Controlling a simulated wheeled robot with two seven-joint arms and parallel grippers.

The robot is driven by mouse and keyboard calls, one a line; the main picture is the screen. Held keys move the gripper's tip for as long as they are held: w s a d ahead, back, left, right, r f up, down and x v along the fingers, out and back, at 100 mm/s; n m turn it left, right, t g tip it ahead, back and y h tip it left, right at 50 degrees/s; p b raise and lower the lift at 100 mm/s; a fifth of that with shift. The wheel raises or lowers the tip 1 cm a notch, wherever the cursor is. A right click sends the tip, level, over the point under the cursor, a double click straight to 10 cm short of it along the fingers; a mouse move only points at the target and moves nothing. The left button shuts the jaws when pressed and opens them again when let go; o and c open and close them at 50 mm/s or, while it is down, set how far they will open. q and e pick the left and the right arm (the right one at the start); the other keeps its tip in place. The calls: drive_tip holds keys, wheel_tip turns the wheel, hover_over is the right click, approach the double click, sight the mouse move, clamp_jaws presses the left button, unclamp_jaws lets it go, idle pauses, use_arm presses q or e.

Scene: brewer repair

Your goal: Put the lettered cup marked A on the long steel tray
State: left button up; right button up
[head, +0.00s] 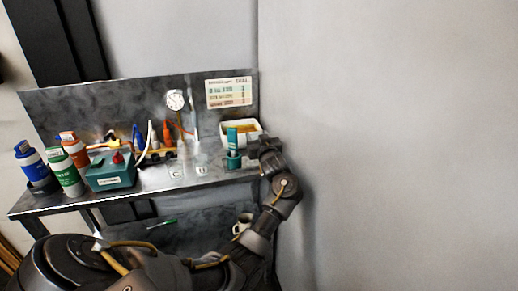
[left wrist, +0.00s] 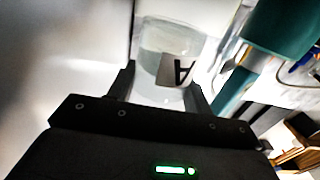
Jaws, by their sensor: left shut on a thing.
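The clear cup marked A (left wrist: 165,42) is between the fingers of my left gripper (left wrist: 160,85) in the left wrist view, its dark letter facing the camera. The gripper is shut on it. In the head view my left gripper (head: 262,146) is at the right end of the steel bench, beside a teal upright device (head: 233,150); I cannot make out the held cup there. Two other clear cups, (head: 176,171) and (head: 201,168), stand on the bench to its left. I cannot pick out the long steel tray. My right gripper is not in view.
A white bin (head: 252,127) stands behind the teal device. A teal box (head: 110,174), a green bottle (head: 64,171) and a blue bottle (head: 33,165) stand at the left of the bench (head: 150,187). A plain wall is close on the right.

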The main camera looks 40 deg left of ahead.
use_arm(q)
drive_tip(key=shift+w+a+f, duration=0.3)
drive_tip(key=shift+w+f, duration=0.25)
drive_tip(key=shift+f, duration=0.1)
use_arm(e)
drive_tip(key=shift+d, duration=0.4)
use_arm(q)
drive_tip(key=shift+w+a+f, duration=0.1)
drive_tip(key=shift+w+f, duration=0.05)
drive_tip(key=shift+f, duration=0.15)
wheel_tip(320, 180, down, 3)
drive_tip(key=shift+r, duration=0.1)
drive_tip(key=shift+f, duration=0.3)
drive_tip(key=o, duration=0.7)
drive_tip(key=shift+o, duration=1.5)
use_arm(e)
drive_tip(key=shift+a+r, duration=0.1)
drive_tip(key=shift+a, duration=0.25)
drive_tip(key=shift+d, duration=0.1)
